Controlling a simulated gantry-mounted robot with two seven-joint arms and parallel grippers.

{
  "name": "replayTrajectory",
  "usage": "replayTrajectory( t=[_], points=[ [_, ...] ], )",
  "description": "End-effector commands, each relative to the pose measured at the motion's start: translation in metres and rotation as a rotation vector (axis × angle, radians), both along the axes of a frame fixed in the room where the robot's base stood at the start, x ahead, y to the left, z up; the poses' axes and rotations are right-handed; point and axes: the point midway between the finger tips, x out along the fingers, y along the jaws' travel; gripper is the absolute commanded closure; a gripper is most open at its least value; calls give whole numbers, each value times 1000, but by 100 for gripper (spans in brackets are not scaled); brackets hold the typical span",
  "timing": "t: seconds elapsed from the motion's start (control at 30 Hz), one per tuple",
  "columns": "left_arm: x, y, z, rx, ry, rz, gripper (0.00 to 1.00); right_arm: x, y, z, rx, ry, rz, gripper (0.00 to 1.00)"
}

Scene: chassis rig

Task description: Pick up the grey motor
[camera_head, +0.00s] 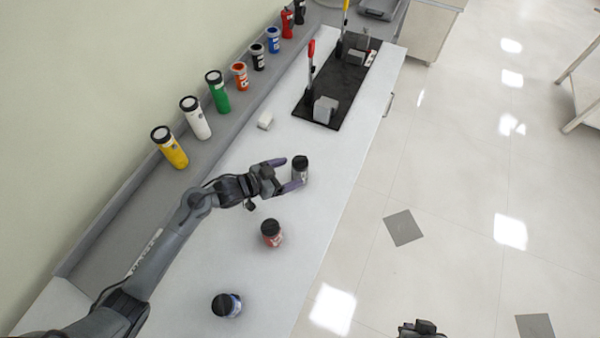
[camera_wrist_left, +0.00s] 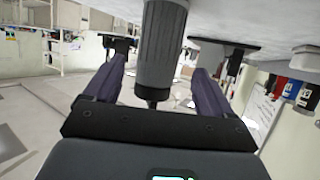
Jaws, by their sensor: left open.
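The grey motor (camera_head: 300,170), a grey cylinder with a dark top, stands upright on the white table. My left gripper (camera_head: 293,173) is open, with one finger on each side of the motor in the head view. In the left wrist view, which shows the table at the top, the motor (camera_wrist_left: 160,48) is between the two fingers of the left gripper (camera_wrist_left: 158,75), with a gap on each side. What seems to be my right gripper (camera_head: 420,328) shows at the bottom edge, over the floor, cut off; its jaws are unclear.
A red motor (camera_head: 271,233) and a blue motor (camera_head: 227,305) stand nearer on the table. A small white block (camera_head: 265,121) lies behind. A black plate (camera_head: 340,92) with levers is at the far end. Several coloured cylinders, including a green one (camera_head: 217,92), line the grey ledge.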

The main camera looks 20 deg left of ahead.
Motion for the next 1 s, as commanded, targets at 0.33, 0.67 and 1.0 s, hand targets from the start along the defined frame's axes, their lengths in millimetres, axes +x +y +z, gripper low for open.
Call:
replayTrajectory(
  t=[0.33, 0.67, 1.0],
  points=[
    [29, -25, -16, -2, 1, 1, 16, 0, 0, -4, 3, 0, -2, 100],
    [35, -29, -19, 0, 1, 1, 16, 0, 0, -5, 2, 0, -3, 100],
    [35, -29, -19, 0, 1, 1, 60, 0, 0, -5, 1, 1, -2, 100]
  ],
)
